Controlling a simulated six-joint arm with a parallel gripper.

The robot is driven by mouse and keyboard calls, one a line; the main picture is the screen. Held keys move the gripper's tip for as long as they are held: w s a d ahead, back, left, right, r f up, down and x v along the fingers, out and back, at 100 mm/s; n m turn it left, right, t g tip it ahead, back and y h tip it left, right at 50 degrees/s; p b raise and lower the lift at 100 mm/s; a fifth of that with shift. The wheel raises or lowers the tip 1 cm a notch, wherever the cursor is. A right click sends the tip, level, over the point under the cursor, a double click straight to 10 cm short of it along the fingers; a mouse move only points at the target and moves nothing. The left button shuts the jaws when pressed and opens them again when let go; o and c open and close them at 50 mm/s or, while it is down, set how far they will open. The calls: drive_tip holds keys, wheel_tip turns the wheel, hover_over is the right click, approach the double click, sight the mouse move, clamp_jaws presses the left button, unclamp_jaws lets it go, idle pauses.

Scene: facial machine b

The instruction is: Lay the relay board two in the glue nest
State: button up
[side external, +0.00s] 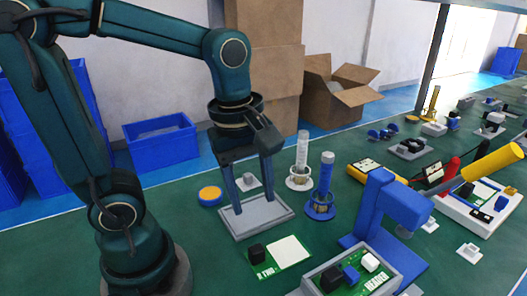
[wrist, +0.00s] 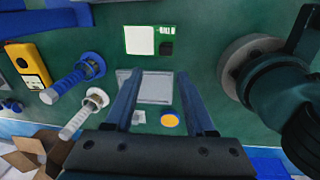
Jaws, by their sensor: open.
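The relay board two (side external: 281,256) is a green board with a white block and a black block, lying flat on the green bench; part of its printed name reads "TWO". It also shows at the top of the wrist view (wrist: 139,40). My gripper (side external: 254,207) is open and empty, pointing down over a shallow grey tray (side external: 232,229). The wrist view shows its fingers (wrist: 158,74) spread on both sides of that empty tray (wrist: 150,99). Whether the fingertips touch it I cannot tell. No label shows which holder is the glue nest.
A grey holder (side external: 305,287) with a board marked "HEADER" stands at the front, beside a blue press-like stand (side external: 372,207). Two upright cylinders, white (side external: 302,155) and blue (side external: 325,178), stand right of my gripper. A yellow-topped disc (side external: 209,194) lies to its left.

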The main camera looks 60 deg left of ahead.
sight(256, 249)
drive_tip(key=shift+n+g, duration=0.4)
drive_tip(key=shift+g, duration=0.3)
drive_tip(key=shift+w+f, duration=0.15)
drive_tip(key=shift+f, duration=2.9)
drive_tip(key=shift+w+f, duration=0.15)
drive_tip(key=shift+f, duration=2.85)
drive_tip(key=shift+c, duration=0.3)
clamp_jaws()
drive_tip(key=shift+r, duration=3.5)
